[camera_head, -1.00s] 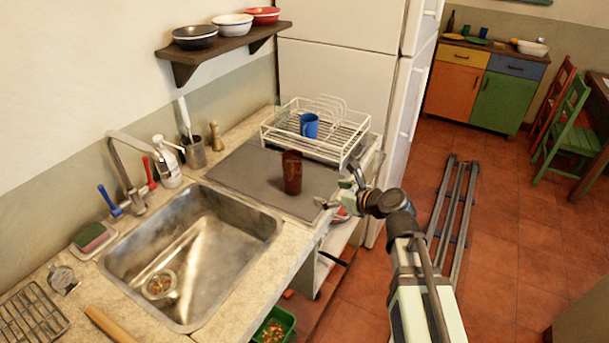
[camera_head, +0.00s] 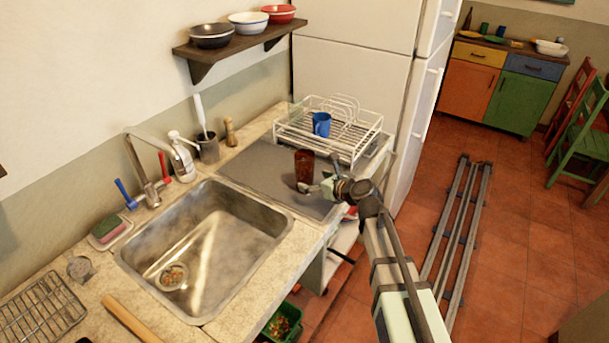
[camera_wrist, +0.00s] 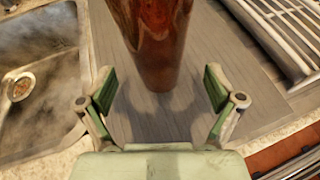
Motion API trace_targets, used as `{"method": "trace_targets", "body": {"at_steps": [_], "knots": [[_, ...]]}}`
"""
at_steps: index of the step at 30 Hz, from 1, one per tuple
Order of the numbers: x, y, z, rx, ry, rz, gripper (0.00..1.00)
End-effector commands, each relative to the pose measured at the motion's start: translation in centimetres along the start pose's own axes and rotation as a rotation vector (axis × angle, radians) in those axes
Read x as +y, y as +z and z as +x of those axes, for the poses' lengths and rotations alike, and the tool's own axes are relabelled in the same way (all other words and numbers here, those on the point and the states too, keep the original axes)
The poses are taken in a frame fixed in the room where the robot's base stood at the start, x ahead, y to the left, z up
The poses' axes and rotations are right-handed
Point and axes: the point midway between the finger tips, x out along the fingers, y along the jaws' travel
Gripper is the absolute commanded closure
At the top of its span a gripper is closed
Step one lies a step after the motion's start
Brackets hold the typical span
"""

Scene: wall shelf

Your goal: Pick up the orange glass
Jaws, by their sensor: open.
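The orange glass (camera_head: 304,165), dark amber-brown in this light, stands upright on the grey mat (camera_head: 258,170) to the right of the sink. In the wrist view the glass (camera_wrist: 152,40) is straight ahead, its top cut off by the frame. My gripper (camera_head: 312,188) is at the front right of the glass, low over the mat. In the wrist view its two green fingers (camera_wrist: 160,92) are spread apart, with the glass centred just beyond their tips. Nothing is held.
A white dish rack (camera_head: 345,142) with a blue mug (camera_head: 321,124) stands behind the glass. The steel sink (camera_head: 215,240) lies to the left. A shelf (camera_head: 236,50) with bowls hangs above. The mat around the glass is clear.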

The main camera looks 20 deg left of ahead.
Motion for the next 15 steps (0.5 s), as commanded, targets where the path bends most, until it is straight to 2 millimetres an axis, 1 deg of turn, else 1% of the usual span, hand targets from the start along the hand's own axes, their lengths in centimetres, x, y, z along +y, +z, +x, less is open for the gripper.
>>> {"method": "trace_targets", "body": {"at_steps": [5, 12, 15], "knots": [[0.1, 0.3, 1.4, 0.001, 0.002, 0.0, 0.08], [0.2, 0.3, 4.6, 0.001, 0.001, 0.0, 0.08], [0.3, 0.1, 5.2, 0.001, 0.001, 0.0, 0.08]]}}
